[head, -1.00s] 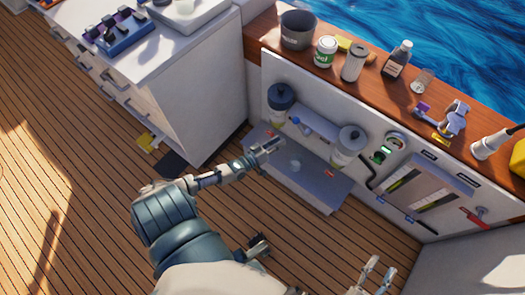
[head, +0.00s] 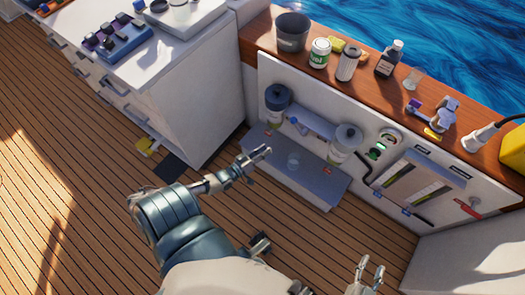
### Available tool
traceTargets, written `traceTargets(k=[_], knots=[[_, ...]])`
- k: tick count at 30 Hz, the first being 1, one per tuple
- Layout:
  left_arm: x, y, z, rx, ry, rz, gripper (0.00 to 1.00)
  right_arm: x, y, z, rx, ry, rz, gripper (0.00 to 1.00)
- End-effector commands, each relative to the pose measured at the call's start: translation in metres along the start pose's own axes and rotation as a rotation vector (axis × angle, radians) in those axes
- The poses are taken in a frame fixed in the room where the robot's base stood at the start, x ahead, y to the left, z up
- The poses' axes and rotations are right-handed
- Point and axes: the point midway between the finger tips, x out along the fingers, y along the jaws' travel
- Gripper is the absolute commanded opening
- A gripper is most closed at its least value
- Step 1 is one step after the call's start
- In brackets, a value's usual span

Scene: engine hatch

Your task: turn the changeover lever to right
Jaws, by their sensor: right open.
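Two filter canisters with dark and grey tops, the left one (head: 277,103) and the right one (head: 344,144), are mounted on the white hatch panel. Between them a bluish bar carries a small blue-and-white part (head: 297,126), which seems to be the changeover lever; its exact direction is too small to tell. My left gripper (head: 263,163) is in front of and below the left canister, above the grey tray. It looks open and empty, apart from the lever. My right gripper (head: 371,272) is open and empty at the bottom, over the deck.
A grey tray (head: 320,187) juts out below the canisters. Right of them are a gauge (head: 390,137), a panel with two level strips (head: 418,182) and a red handle (head: 467,207). A cup, cans and bottles stand on the wooden ledge (head: 447,98). A white cabinet (head: 196,103) stands left.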

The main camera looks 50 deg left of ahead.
Motion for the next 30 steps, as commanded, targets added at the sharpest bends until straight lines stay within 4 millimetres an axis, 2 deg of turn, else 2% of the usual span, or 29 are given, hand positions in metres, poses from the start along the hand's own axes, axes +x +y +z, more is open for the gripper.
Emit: traceTargets(k=[15,19,23,30], knots=[[0.000,0.000,0.000,-0.001,0.000,0.000,0.29,0.000,0.000,-0.003,-0.001,0.002,0.001,0.43],[-0.006,-0.001,0.001,-0.001,-0.001,-0.001,0.29,0.000,0.000,-0.003,-0.001,0.004,-0.001,0.43],[-0.027,-0.001,0.002,-0.001,-0.004,-0.002,0.29,-0.001,0.000,-0.003,-0.001,0.004,0.000,0.43],[-0.081,-0.001,0.002,-0.001,-0.004,-0.002,0.29,-0.001,0.000,-0.003,-0.001,0.003,0.000,0.43]])
